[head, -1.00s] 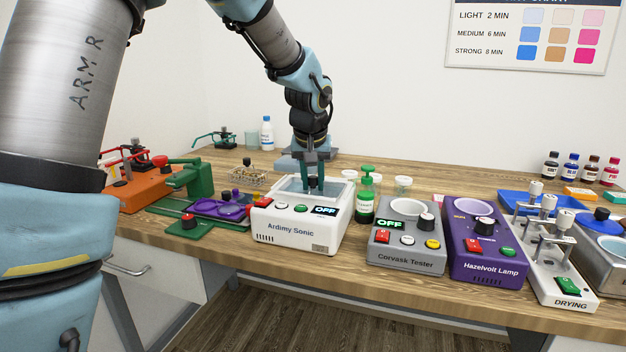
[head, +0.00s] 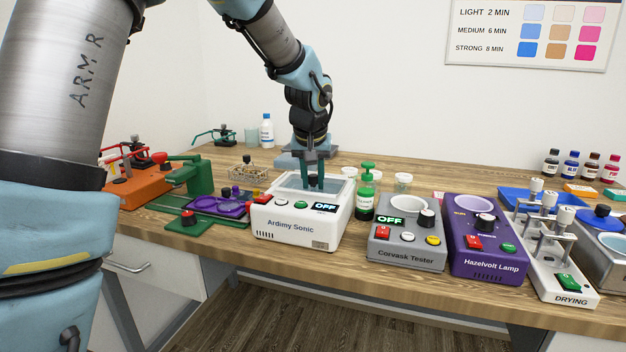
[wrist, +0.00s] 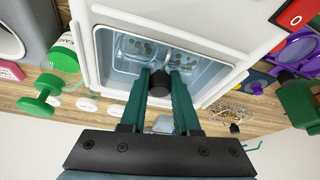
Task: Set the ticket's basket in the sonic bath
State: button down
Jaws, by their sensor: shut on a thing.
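The white sonic bath (head: 293,227), labelled Ardimy Sonic, stands on the bench with its display reading OFF. My gripper (head: 315,186) points down into its open top. In the wrist view, my gripper (wrist: 161,84) is shut on a black knob (wrist: 160,83) above the tank. The knob looks like a basket's handle. The basket body below is hard to make out through the clear tank, where clear compartments with small dark round spots (wrist: 140,48) show. I cannot tell whether it rests on the tank floor. No ticket can be made out.
A wire basket (head: 246,174) with a black knob stands on the bench behind and left of the bath. A green-capped bottle (head: 365,205) stands close on the right, with the grey Corvask Tester (head: 404,254) beyond. A purple tray (head: 222,206) is close on the left.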

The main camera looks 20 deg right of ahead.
jog(key=shift+f, duration=0.1)
jog(key=shift+c, duration=1.2)
grip_release()
jog(key=shift+r+p, duration=2.2)
jog(key=shift+r, duration=0.9)
jog(key=shift+f, duration=0.1)
